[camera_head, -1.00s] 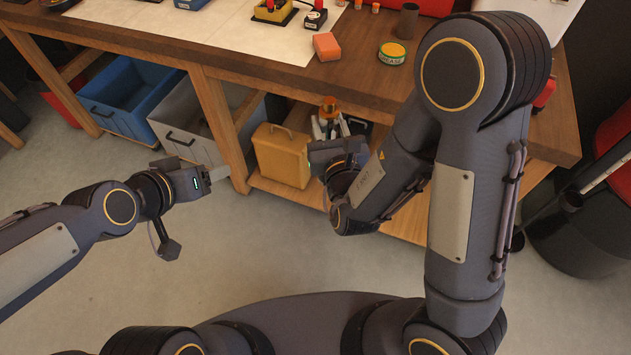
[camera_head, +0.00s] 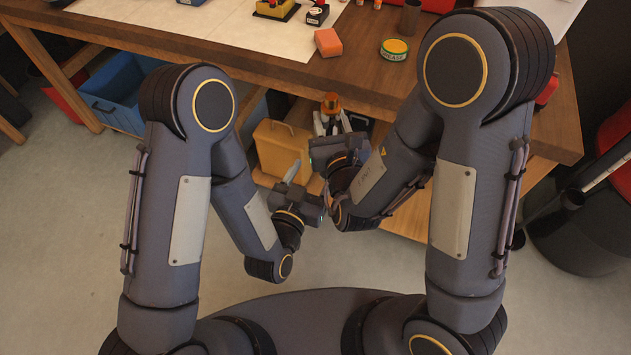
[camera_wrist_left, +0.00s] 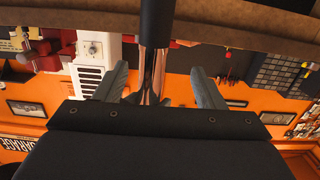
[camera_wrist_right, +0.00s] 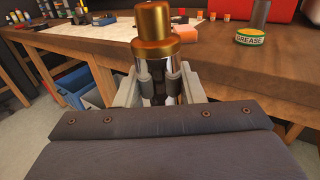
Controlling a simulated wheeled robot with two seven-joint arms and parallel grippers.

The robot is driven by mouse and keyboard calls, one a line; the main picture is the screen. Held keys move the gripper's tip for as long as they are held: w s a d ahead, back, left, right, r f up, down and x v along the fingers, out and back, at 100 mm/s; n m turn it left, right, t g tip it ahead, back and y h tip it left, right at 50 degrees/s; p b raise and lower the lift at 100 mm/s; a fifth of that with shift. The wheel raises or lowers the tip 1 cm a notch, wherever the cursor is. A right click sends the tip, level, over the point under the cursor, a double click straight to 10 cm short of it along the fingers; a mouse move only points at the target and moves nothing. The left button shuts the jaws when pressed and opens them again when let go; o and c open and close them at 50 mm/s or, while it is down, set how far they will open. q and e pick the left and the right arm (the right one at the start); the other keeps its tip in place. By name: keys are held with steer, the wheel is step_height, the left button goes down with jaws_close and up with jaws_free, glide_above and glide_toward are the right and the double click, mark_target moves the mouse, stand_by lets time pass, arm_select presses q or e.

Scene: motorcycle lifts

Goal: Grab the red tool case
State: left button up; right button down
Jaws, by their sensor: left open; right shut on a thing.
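A red box-like thing (camera_head: 428,4) sits at the back of the bench, cut off by the top edge of the head view; I cannot tell if it is the tool case. My right gripper (camera_wrist_right: 160,82) is shut on a chrome item with a gold-orange cap (camera_wrist_right: 153,25); the cap also shows in the head view (camera_head: 331,102). My left gripper (camera_head: 293,172) is open, close beside and below the right one. In the left wrist view, a black and chrome shaft (camera_wrist_left: 156,40) stands between its open fingers (camera_wrist_left: 160,85); contact is unclear.
The wooden bench (camera_head: 250,75) carries an orange block (camera_head: 328,42), a grease tin (camera_head: 393,50) and a dark cup (camera_head: 409,17). A yellow container (camera_head: 282,148) and a blue bin (camera_head: 118,92) stand below it. Open floor (camera_head: 60,230) lies at the left.

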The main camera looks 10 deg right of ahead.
steer(key=shift+r, duration=0.15)
arm_select(q)
steer(key=d+x, duration=0.1)
steer(key=x, duration=0.9)
steer(key=shift+d+t+h, duration=0.3)
steer(key=shift+d+h, duration=0.1)
steer(key=shift+c, duration=0.4)
steer(key=c, duration=1)
arm_select(e)
steer(key=shift+a, duration=0.1)
arm_select(q)
steer(key=shift+s+d+r, duration=0.1)
steer(key=shift+s+d, duration=0.05)
jaws_close()
